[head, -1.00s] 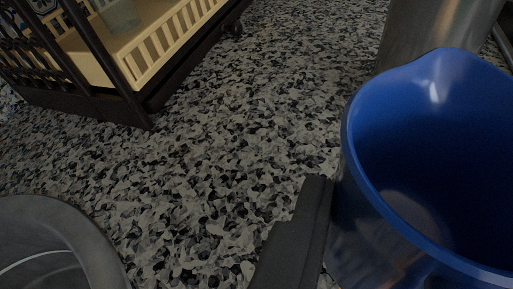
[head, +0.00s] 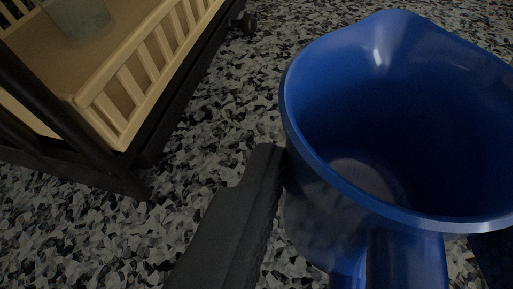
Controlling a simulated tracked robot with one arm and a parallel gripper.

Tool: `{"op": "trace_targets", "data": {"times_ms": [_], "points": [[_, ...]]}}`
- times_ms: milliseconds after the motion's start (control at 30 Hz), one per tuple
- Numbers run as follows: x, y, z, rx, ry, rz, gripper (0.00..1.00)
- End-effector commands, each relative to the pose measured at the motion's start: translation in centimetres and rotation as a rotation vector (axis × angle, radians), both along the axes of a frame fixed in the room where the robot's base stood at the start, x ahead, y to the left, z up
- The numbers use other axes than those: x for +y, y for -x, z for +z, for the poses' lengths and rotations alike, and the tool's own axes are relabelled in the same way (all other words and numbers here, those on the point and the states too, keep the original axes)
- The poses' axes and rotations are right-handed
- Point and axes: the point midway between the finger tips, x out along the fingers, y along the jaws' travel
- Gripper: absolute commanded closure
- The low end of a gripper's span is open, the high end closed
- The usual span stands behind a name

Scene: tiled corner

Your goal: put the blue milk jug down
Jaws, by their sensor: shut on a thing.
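The blue milk jug (head: 335,190) fills the right of the head view, with its open mouth toward me and its pouring lip at the far top. Its handle shows at the bottom. The inside looks empty, with a pale round patch at the bottom. My gripper (head: 375,205) is shut on the jug. One dark finger presses against the jug's left side; the other side of the grip is mostly hidden by the jug. The jug is above the speckled floor; the gap below it cannot be judged.
A dark-framed cart (head: 135,175) on casters stands at the upper left, close to my finger. It holds a cream slatted tray (head: 105,110) with a translucent cup (head: 80,15) in it. Speckled floor (head: 225,130) is clear between cart and jug.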

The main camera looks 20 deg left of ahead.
Motion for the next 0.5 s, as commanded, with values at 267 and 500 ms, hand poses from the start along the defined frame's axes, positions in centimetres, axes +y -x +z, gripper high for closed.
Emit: {"op": "trace_targets", "data": {"times_ms": [267, 500], "points": [[1.3, -1.4, -0.2, 0.000, 0.000, 0.001, 0.80], [1.3, -1.4, -3.5, 0.000, 0.003, 0.000, 0.80]]}}
